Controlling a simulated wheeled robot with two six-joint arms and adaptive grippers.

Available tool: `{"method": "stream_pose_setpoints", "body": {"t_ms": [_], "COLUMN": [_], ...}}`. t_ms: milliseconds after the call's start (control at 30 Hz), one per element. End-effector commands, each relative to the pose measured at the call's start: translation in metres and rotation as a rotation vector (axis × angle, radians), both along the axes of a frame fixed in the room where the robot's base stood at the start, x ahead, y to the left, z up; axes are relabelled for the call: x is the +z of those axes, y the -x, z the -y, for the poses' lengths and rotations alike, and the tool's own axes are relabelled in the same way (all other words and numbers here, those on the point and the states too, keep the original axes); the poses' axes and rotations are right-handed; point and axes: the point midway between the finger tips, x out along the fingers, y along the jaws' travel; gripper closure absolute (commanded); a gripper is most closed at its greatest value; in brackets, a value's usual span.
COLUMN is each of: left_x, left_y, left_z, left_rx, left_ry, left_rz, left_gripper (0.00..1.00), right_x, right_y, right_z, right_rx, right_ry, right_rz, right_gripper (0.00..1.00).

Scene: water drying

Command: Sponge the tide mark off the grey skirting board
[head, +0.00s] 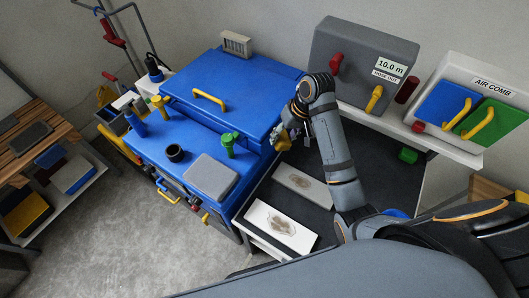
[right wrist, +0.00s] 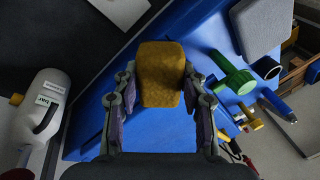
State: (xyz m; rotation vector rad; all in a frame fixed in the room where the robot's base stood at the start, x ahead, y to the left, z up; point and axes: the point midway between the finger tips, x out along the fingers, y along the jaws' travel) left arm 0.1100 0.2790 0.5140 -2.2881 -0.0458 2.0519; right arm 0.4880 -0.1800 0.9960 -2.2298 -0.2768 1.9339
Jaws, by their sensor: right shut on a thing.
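My right gripper (head: 281,138) is shut on a yellow-brown sponge (right wrist: 161,72), which sits between its two fingers in the right wrist view. In the head view the gripper is over the right edge of the blue cabinet, and the sponge (head: 279,143) is mostly hidden by it. The grey skirting board (head: 317,193) lies flat on the dark bench top, below and to the right of the gripper, with a brownish stain on it. A whiter board (head: 262,214) with a brown stain lies in front of it. My left gripper is out of view.
The blue cabinet (head: 235,75) carries a green valve (head: 228,141), a black cup (head: 175,152) and a grey pad (head: 211,177). A grey box (head: 350,50) with red and yellow handles stands behind. The dark bench top (head: 385,178) is partly clear around my arm.

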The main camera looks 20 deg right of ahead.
Motion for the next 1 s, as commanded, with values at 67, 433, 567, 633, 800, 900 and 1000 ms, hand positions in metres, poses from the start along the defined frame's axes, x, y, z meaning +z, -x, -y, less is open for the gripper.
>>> {"method": "stream_pose_setpoints", "body": {"t_ms": [67,433,567,633,800,900,1000], "left_x": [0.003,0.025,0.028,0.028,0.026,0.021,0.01], "left_y": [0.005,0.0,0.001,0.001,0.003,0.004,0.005], "left_z": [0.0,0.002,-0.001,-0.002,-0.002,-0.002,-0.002], "left_rx": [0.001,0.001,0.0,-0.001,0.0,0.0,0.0], "left_ry": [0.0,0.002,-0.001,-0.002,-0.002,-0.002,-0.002], "left_rz": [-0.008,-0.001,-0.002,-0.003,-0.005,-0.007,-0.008], "left_gripper": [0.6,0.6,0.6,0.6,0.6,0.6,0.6], "right_x": [-0.003,-0.048,-0.057,-0.059,-0.062,-0.067,-0.075], "right_y": [0.003,0.029,0.036,0.038,0.039,0.039,0.039], "right_z": [0.001,0.027,0.032,0.033,0.033,0.033,0.033], "right_rx": [-0.076,-1.103,-1.304,-1.354,-1.375,-1.373,-1.372], "right_ry": [0.013,0.131,0.128,0.125,0.123,0.122,0.122], "right_rz": [-0.011,-0.212,-0.271,-0.285,-0.292,-0.293,-0.292], "right_gripper": [0.83,0.83,0.83,0.83,0.83,0.83,0.83]}}
